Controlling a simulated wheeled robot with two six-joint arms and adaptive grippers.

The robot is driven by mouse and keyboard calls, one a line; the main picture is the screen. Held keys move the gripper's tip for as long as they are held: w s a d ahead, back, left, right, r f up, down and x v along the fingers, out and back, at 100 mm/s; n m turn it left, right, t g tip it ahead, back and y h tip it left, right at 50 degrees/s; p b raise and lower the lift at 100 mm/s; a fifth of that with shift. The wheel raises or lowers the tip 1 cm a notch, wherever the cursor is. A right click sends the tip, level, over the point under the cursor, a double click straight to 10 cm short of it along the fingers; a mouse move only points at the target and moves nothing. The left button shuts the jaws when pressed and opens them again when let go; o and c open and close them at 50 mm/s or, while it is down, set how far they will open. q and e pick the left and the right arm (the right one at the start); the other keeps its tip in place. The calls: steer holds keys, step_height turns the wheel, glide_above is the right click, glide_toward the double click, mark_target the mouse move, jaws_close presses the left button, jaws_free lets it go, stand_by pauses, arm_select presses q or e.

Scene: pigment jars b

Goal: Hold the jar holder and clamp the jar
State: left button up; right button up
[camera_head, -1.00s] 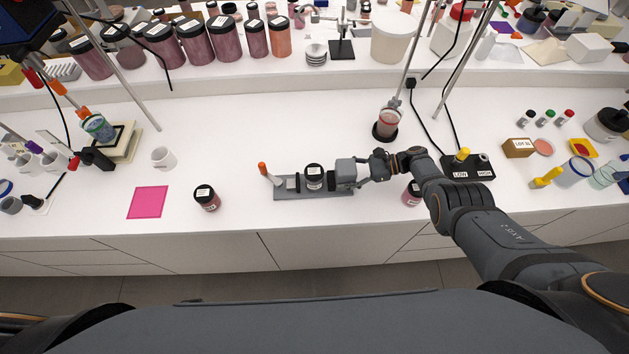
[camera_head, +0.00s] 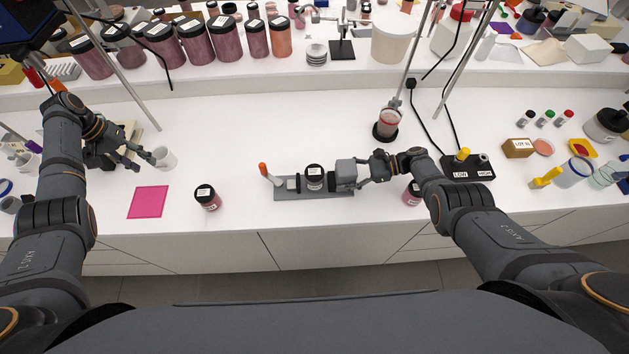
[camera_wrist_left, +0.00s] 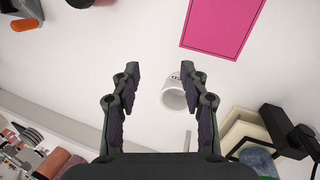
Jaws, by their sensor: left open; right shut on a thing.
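The jar holder (camera_head: 290,194) is a grey clamp on the middle of the bench, with an orange-tipped handle (camera_head: 263,170) at its left end. A jar (camera_head: 314,178) with a black lid and white label stands upright in it, between its jaws. My right gripper (camera_head: 362,173) is shut on the right end of the holder.
A pink sheet (camera_head: 148,202) and a loose dark-lidded jar (camera_head: 207,198) lie between my left gripper and the holder. Another jar (camera_head: 412,194) stands beside my right arm. A stirred beaker (camera_head: 387,125) stands behind. The bench middle behind the holder is clear.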

arm_select(q)
steer(key=w+d+f+n+y, duration=0.1)
steer(key=w+d+f+n, duration=0.1)
steer(key=d, duration=0.9)
steer(key=n+y, duration=0.2)
steer(key=n, duration=0.7)
glide_toward(262, 164)
step_height(262, 164, down, 11)
steer(key=shift+s+d+r, duration=0.1)
steer(key=shift+s+r, duration=0.05)
jaws_close()
